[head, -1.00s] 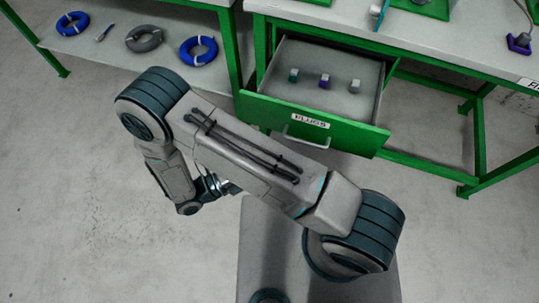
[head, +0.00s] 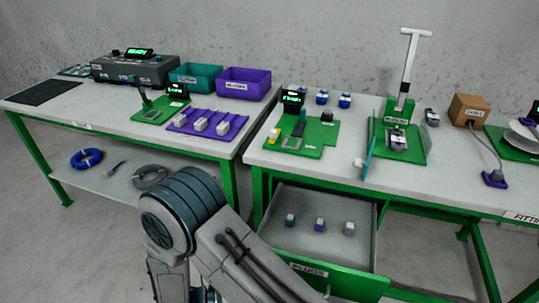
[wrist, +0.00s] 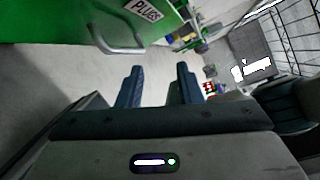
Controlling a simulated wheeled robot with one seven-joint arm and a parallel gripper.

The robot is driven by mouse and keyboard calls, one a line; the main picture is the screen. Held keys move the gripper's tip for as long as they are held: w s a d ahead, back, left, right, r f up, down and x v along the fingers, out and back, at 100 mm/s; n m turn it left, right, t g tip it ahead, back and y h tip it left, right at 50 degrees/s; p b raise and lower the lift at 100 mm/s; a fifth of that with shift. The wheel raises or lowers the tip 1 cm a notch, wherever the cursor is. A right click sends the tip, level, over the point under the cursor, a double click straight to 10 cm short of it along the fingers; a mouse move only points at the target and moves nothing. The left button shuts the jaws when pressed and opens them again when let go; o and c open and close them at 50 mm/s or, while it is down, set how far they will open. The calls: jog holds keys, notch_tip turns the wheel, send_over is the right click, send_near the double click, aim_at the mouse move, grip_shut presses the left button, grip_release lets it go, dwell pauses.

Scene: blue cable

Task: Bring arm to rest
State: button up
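My arm is folded in front of the benches in the head view; my gripper is out of that view, below its edge. In the wrist view my gripper (wrist: 158,88) shows two blue fingers standing apart with nothing between them. It points over bare floor, close to the open green drawer (wrist: 80,25) with its PLUGS label and metal handle. In the head view the drawer (head: 330,277) stands pulled out, with a teal, a purple and a grey plug in it.
The left bench (head: 120,128) holds a dark machine, a teal bin (head: 196,78) and a purple bin (head: 243,85). A blue cable coil (head: 87,158) lies on its lower shelf. The right bench (head: 345,170) carries green fixtures and a lever press (head: 408,70). Floor at the left is clear.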

jog(key=d+r+m+y+p, duration=0.4)
jog(key=d+r+m+y, duration=0.1)
jog(key=r+m, duration=0.6)
jog(key=d+r+m+y+p, duration=0.5)
jog(key=r+m+y, duration=0.1)
jog(key=r+m, duration=0.5)
jog(key=d+r+m+y+p, duration=0.5)
jog(key=r+m, duration=0.5)
jog(key=r, duration=0.3)
jog(key=shift+w+d+m+y, duration=0.4)
jog(key=shift+d, duration=0.05)
jog(key=shift+r, duration=0.1)
dwell(2.6)
